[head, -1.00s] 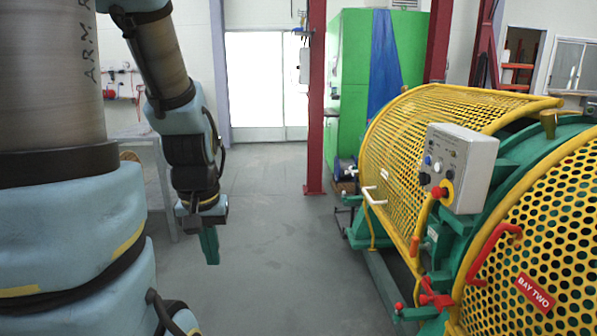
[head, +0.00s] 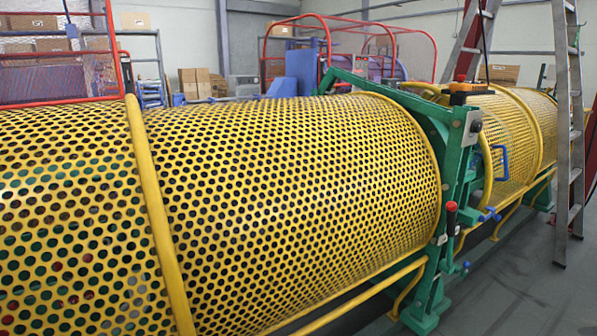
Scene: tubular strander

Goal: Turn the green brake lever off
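No lever that I can clearly tell as the green brake lever shows in the head view. On the green upright frame (head: 440,170) between the two yellow guards, a short lever with a red knob (head: 451,207) stands roughly upright. Its stem is dark and small, so I cannot tell its colour or setting. Low on the same frame, a small blue handle (head: 489,214) sticks out to the right. A control box (head: 473,127) is mounted at the frame's upper right. My gripper and arm are not in view.
A large perforated yellow guard (head: 290,180) fills the left and middle. A further yellow guard (head: 520,125) with a blue handle (head: 502,162) lies beyond the frame. A stepladder (head: 562,130) stands at the right. Grey floor (head: 510,290) is open at lower right.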

